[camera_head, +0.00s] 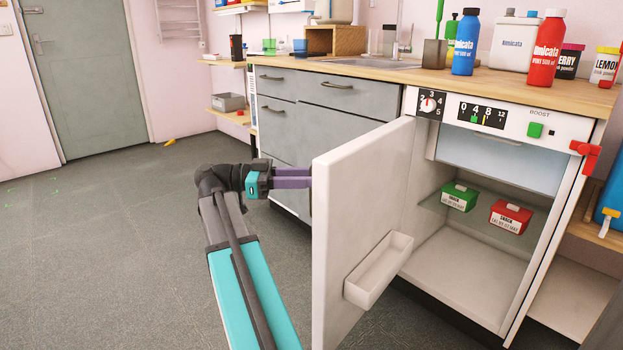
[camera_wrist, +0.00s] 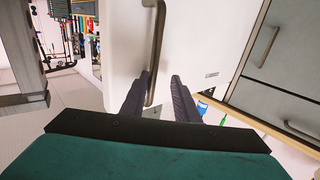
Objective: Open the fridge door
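The white fridge door (camera_head: 352,215) stands wide open in the head view, swung out towards me. Its inner face carries a white shelf bin (camera_head: 378,270). The fridge interior (camera_head: 470,265) is exposed, with a green box (camera_head: 459,196) and a red box (camera_head: 510,216) on a glass shelf. My gripper (camera_head: 308,178) is at the outer side of the door, its fingertips partly hidden behind the door edge. In the wrist view, the metal door handle (camera_wrist: 157,40) runs between my gripper's two fingers (camera_wrist: 161,76). The fingers are apart, with a gap between handle and right finger.
A grey drawer cabinet (camera_head: 340,110) stands left of the fridge, beneath a wooden counter with bottles. A red tap-like knob (camera_head: 585,150) juts from the fridge's right front. The grey floor (camera_head: 110,250) left of my arm is mostly clear.

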